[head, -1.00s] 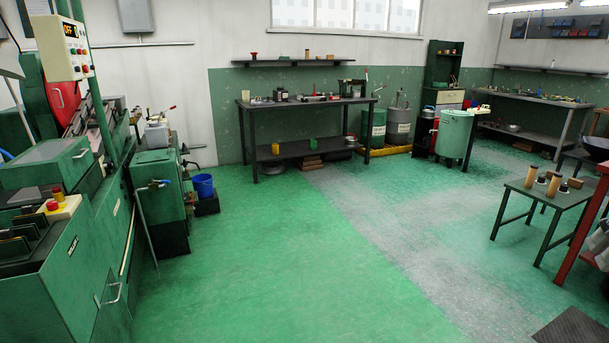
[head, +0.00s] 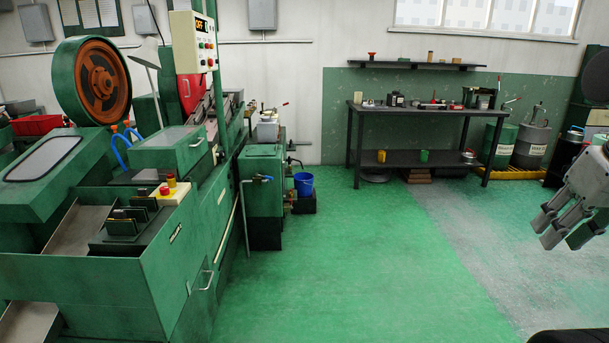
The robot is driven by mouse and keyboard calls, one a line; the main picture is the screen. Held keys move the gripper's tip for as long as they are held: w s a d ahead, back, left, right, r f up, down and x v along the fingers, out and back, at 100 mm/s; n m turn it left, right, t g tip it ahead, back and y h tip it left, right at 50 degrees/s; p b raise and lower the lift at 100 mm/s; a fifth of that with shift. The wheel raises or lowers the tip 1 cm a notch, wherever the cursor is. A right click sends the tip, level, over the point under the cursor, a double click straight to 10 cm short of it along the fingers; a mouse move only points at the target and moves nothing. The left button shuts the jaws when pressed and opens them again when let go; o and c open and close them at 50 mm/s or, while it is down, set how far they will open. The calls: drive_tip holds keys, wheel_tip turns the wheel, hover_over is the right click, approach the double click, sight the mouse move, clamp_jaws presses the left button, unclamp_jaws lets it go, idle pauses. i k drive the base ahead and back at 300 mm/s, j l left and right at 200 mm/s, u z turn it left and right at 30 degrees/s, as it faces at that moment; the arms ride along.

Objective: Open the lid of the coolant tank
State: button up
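The coolant tank appears to be the green box-shaped unit (head: 263,195) at the end of the large green machine, left of centre in the head view. Its top is closed as far as I can see, with a pale container or pump (head: 267,130) on or behind it. A small tap (head: 262,178) sticks out from its front. My gripper (head: 563,235) is in the air at the right edge, far from the tank. Its fingers look spread apart, with nothing between them.
The large green machine (head: 150,245) fills the left side. A dark workbench (head: 420,110) stands at the back wall. The green floor (head: 350,265) in front of the tank and bench is clear.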

sight(254, 150)
drive_tip(key=i+u, duration=0.15)
drive_tip(key=i, duration=1.35)
drive_tip(key=i+u, duration=0.2)
drive_tip(key=i, duration=0.5)
drive_tip(key=i+u, duration=0.15)
drive_tip(key=i, duration=0.55)
drive_tip(key=i+l+u, duration=0.2)
drive_tip(key=i, duration=0.5)
drive_tip(key=i+j, duration=0.1)
drive_tip(key=i, duration=0.5)
drive_tip(key=u, duration=0.05)
